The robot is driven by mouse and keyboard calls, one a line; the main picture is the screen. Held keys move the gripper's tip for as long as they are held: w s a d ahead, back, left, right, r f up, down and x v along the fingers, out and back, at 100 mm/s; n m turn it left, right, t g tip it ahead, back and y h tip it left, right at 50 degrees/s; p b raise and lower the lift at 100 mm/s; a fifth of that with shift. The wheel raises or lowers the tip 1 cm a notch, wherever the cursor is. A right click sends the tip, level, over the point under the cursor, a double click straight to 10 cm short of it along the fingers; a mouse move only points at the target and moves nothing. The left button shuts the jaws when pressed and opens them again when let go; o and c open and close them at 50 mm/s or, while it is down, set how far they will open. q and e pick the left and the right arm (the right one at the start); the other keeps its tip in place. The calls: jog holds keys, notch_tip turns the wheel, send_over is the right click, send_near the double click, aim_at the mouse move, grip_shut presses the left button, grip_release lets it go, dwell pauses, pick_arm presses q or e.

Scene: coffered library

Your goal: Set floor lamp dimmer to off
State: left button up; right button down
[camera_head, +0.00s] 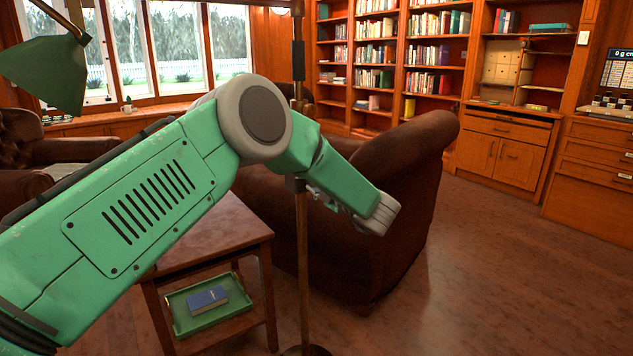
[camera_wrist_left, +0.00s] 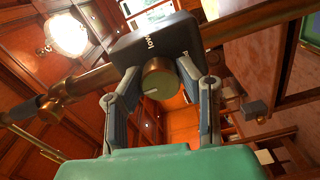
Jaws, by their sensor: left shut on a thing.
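The floor lamp's brass pole (camera_head: 303,265) stands upright in the head view, partly behind my left arm. A dark dimmer box (camera_head: 295,184) sits on the pole. In the left wrist view the black dimmer box (camera_wrist_left: 155,38) has upside-down white lettering, and the pole (camera_wrist_left: 240,25) runs behind it. A round brass knob (camera_wrist_left: 160,80) with a white mark near its left edge projects from the box. My left gripper (camera_wrist_left: 162,72) has a finger on each side of the knob and is shut on it. My right gripper is out of view.
A side table (camera_head: 205,245) with a green tray (camera_head: 185,320) and blue book (camera_head: 207,298) on its lower shelf stands left of the pole. A brown armchair (camera_head: 400,190) is close behind. A green lampshade (camera_head: 48,65) hangs upper left. Floor is clear at right.

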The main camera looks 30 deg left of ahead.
pick_arm(q)
jog(key=shift+f, duration=0.2)
jog(key=o, duration=1.1)
jog(key=shift+o, duration=0.2)
jog(key=shift+r, duration=0.1)
jog(key=shift+d, duration=0.1)
jog(key=v, duration=1.2)
jog(key=shift+w, duration=0.1)
